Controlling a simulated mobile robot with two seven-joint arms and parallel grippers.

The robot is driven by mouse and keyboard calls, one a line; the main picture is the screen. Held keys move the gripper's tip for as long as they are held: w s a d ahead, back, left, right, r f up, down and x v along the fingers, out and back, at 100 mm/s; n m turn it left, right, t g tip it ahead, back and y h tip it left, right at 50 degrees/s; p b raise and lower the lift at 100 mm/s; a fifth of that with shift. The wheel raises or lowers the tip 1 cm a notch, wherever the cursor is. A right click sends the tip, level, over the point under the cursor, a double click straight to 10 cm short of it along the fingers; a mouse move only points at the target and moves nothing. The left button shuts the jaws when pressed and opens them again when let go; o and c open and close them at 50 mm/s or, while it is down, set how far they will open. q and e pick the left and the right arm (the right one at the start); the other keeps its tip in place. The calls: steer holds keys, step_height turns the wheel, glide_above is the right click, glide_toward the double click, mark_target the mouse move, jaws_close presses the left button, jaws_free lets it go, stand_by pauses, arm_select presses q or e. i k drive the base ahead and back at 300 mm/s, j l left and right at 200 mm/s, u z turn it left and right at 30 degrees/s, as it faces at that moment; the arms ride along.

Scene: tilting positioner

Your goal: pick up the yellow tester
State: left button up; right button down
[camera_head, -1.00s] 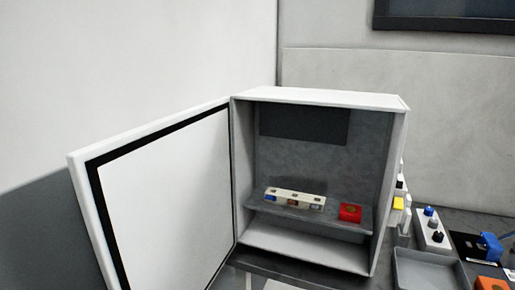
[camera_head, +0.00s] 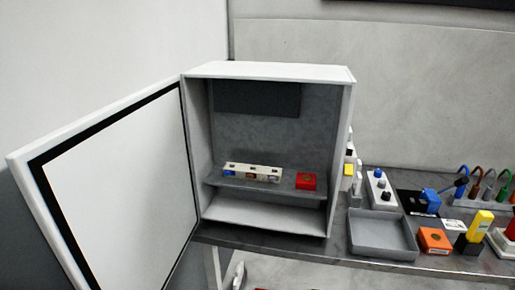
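The yellow tester (camera_head: 481,224) stands upright at the right of the bench, its lower end in a black holder (camera_head: 466,245). An orange block (camera_head: 434,240) sits just left of it. Neither gripper can be made out. A small pale shape (camera_head: 238,272) at the bottom edge may be part of my own body, but I cannot tell.
An open white cabinet (camera_head: 270,70) stands on the bench, its door (camera_head: 115,185) swung left. Its shelf holds a white terminal strip (camera_head: 252,172) and a red block (camera_head: 306,181). A grey tray (camera_head: 382,250) lies left of the orange block. Coloured cables (camera_head: 490,180) stand behind.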

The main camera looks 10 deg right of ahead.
mark_target(482, 220)
steer(key=z, duration=1.85)
